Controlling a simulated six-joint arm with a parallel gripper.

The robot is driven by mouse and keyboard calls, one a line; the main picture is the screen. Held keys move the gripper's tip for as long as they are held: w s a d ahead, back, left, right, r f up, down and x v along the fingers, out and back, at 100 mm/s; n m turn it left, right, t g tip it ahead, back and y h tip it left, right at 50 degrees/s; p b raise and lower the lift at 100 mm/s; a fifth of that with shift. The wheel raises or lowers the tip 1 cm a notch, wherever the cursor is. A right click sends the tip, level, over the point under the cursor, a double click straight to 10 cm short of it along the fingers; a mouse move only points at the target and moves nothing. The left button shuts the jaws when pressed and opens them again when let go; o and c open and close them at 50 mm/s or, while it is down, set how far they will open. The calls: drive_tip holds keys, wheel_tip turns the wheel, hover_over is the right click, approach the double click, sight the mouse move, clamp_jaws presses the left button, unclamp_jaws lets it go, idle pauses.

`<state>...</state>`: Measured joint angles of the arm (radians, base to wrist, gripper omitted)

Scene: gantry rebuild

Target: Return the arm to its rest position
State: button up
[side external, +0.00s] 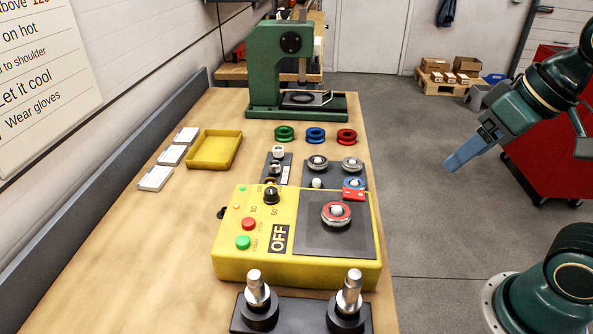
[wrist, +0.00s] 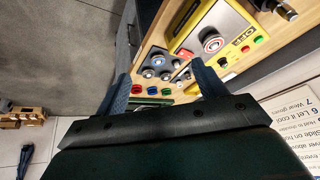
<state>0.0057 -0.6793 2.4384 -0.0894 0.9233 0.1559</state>
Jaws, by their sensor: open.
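My gripper (side external: 456,163) hangs in the air to the right of the wooden bench (side external: 130,250), clear of everything on it. In the wrist view my gripper (wrist: 165,85) shows two blue fingers spread apart with nothing between them. The bench is visible beyond the fingers, with the yellow control box (wrist: 225,35) and the coloured rings in sight. In the side view the arm comes in from the right edge.
On the bench are a yellow control box (side external: 225,262) labelled OFF, a green press (side external: 265,75), green (side external: 285,133), blue (side external: 315,135) and red (side external: 346,137) rings, and a yellow tray (side external: 236,149). A red cabinet (side external: 535,165) stands behind the arm. The floor right of the bench is open.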

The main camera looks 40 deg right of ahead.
drive_tip(key=shift+s+d+f+n+h, duration=0.3)
drive_tip(key=shift+s+d+f+n, duration=0.15)
drive_tip(key=shift+s+d, duration=0.3)
